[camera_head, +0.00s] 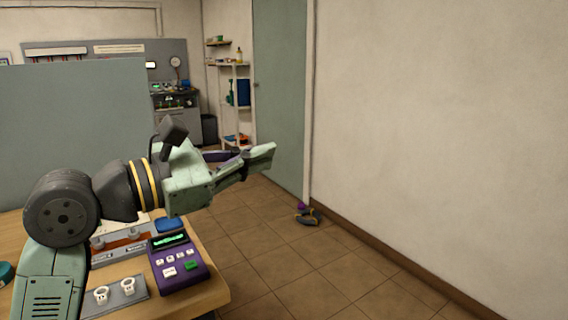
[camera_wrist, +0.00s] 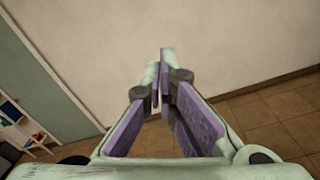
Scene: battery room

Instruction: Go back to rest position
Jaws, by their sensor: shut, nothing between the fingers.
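My gripper (camera_head: 264,156) is at the end of my arm, held up above the right part of the wooden table and reaching past its edge to the right. Its fingers are light green with purple inner pads. In the wrist view my gripper (camera_wrist: 160,72) shows its fingertips together with nothing held between them. The arm lies roughly level, and my wrist hides part of the table.
The table (camera_head: 215,286) bears a purple device (camera_head: 177,262) with buttons and a grey plate (camera_head: 117,297) with two white rings. A green-grey panel (camera_head: 75,115) stands behind. Open tiled floor (camera_head: 300,262) lies right, with a small object (camera_head: 307,217) by the wall.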

